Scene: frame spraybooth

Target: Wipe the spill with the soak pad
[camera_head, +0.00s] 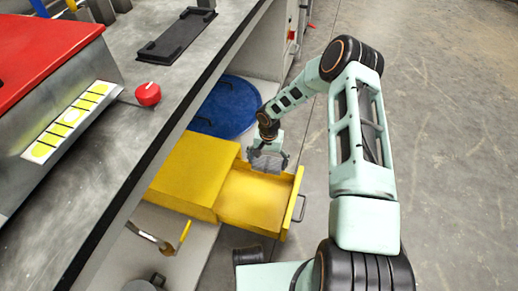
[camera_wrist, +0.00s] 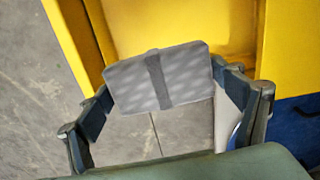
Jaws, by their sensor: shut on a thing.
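The grey soak pad (camera_wrist: 185,75) has a dark strap across its middle. It sits between the two fingers of my gripper (camera_wrist: 160,84) in the wrist view, and the gripper is shut on it. I cannot tell whether the pad touches the drawer. No spill can be made out clearly in either view.
The drawer slides out of a yellow cabinet (camera_head: 185,175) under the grey workbench (camera_head: 100,150). A blue drum (camera_head: 228,105) stands behind it. Open floor (camera_head: 450,130) lies to the right.

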